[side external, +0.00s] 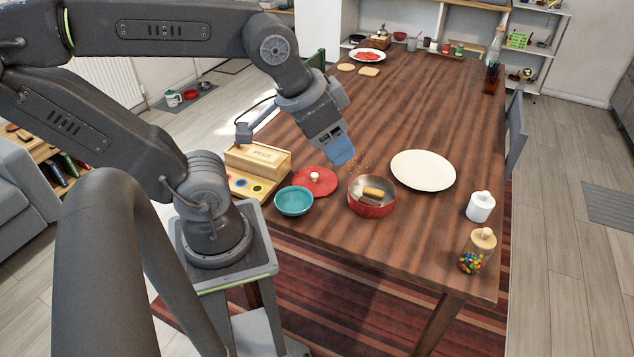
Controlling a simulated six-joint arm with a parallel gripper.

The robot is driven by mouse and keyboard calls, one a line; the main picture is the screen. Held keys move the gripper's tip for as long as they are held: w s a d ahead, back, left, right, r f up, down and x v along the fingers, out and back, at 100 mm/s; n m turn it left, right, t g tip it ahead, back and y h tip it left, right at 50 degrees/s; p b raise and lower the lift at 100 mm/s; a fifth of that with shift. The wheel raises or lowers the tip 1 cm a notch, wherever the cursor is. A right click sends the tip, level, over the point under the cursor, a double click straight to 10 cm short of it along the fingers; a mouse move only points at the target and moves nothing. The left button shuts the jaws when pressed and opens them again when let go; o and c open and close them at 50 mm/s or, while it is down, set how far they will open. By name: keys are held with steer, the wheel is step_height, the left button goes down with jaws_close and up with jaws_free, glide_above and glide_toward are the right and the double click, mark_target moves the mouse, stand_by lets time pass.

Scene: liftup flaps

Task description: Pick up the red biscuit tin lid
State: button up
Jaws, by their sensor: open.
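The red biscuit tin lid (326,185) lies flat on the wooden table, a round red disc with a pale knob (314,176) on top. The open red biscuit tin (371,209) stands to the right of the lid, with a few biscuits (373,194) inside. My gripper (342,157) is above the table, up and to the right of the lid in the picture, apart from it. It points downward and is open, with nothing seen in it.
A teal bowl (294,203) stands close to the lid at the front left. A wooden peg box (258,160) is to the left. A white plate (423,170), a white lidded pot (480,206) and a sweet jar (477,251) are to the right. Crumbs lie behind the tin.

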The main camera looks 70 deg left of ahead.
steer(key=w+a+f+m+g+y, duration=0.1)
steer(key=w+a+f+m+y, duration=0.1)
steer(key=w+a+f+m, duration=0.25)
steer(key=m+g+y, duration=0.2)
steer(key=m+g, duration=0.3)
steer(key=m, duration=0.9)
glide_above(315, 174)
steer(key=d, duration=0.2)
steer(key=shift+n, duration=0.25)
step_height(315, 174, down, 24)
steer(key=shift+w+r, duration=0.1)
steer(key=shift+r, duration=0.15)
steer(key=shift+x, duration=2.7)
jaws_close()
